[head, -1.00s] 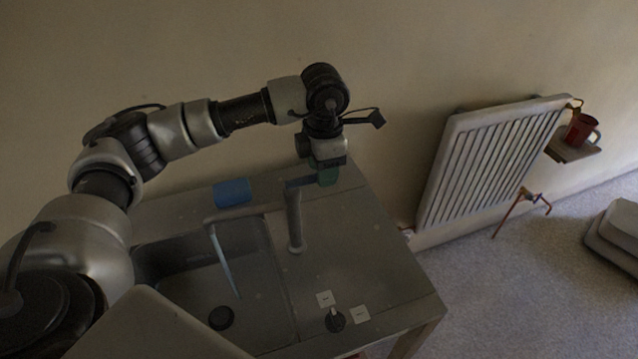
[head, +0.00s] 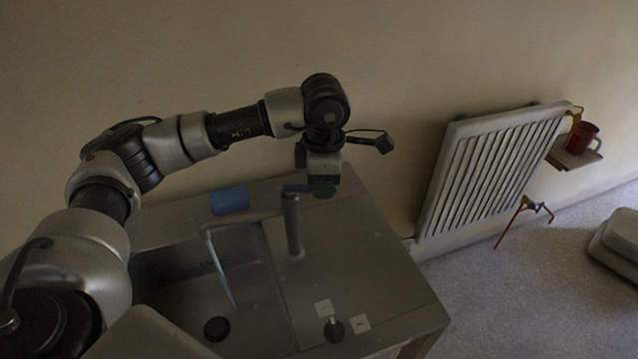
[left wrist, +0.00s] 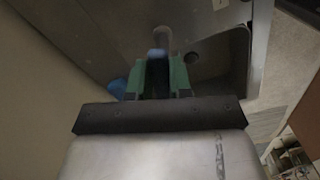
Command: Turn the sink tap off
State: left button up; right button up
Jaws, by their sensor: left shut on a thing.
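The tap (head: 293,230) stands upright at the right edge of the sink basin (head: 175,280). Its spout reaches left over the basin, and a pale stream of water (head: 222,270) runs down from its end. My left gripper (head: 322,189) comes down from above with green fingers and is shut on the lever. In the left wrist view the dark blue lever (left wrist: 157,70) lies between the green fingers (left wrist: 157,82). My right gripper is not in view.
A blue block-like object (head: 230,200) lies behind the basin, near the wall. A black knob (head: 334,329) with two pale labels is at the counter's front. A radiator (head: 495,165) and a shelf with a red mug (head: 580,138) are at right. The counter right of the tap is clear.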

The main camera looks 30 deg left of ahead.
pick_arm(q)
jog(key=s+m+b, duration=0.6)
jog(key=m, duration=0.6)
jog(key=shift+s+b, duration=0.2)
jog(key=shift+b, duration=0.1)
jog(key=shift+a, duration=0.15)
jog(key=shift+s+a+m+b, duration=0.35)
jog(key=shift+s+m+b, duration=0.15)
jog(key=shift+m+b, duration=0.6)
jog(key=o, duration=0.7)
jog(key=shift+s, duration=0.1)
jog(key=shift+o, duration=0.2)
jog(key=shift+r, duration=0.1)
